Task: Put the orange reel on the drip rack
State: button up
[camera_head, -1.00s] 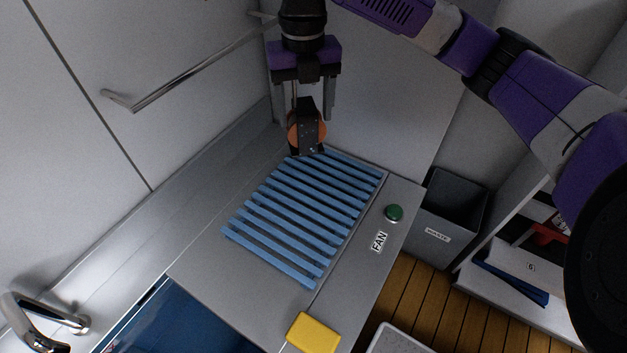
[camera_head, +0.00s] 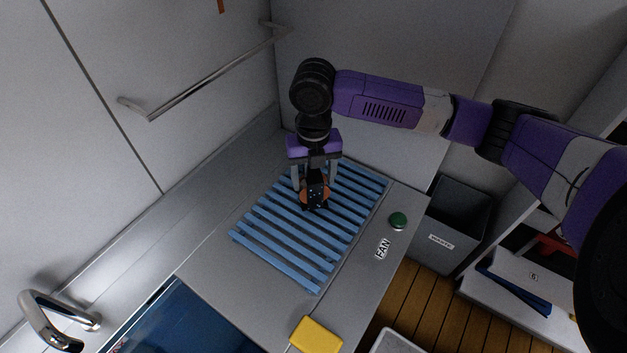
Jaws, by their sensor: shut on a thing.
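The orange reel (camera_head: 303,189) shows as an orange rim around a dark, speckled middle. My gripper (camera_head: 315,188) is shut on it, with its fingers pointing down. The reel is over the far part of the drip rack (camera_head: 290,259), a set of parallel blue slats lying on the grey counter. I cannot tell whether the reel touches the slats. The fingers and the dark middle hide part of the orange rim.
A yellow sponge-like block (camera_head: 316,335) lies at the counter's front. A green button (camera_head: 398,221) and a FAN label (camera_head: 382,248) are right of the rack. A metal rail (camera_head: 205,78) crosses the left wall. A blue basin (camera_head: 185,318) and tap (camera_head: 55,322) are front left. A grey waste bin (camera_head: 452,222) stands right.

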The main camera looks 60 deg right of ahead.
jog(key=shift+f, duration=1)
jog(key=shift+f, duration=0.2)
jog(key=o, duration=1.6)
jog(key=shift+o, duration=0.2)
jog(key=shift+r, duration=0.15)
notch_tip(320, 180, up, 12)
jog(key=shift+r+b, duration=0.1)
jog(key=shift+b, duration=0.6)
jog(key=shift+s, duration=0.1)
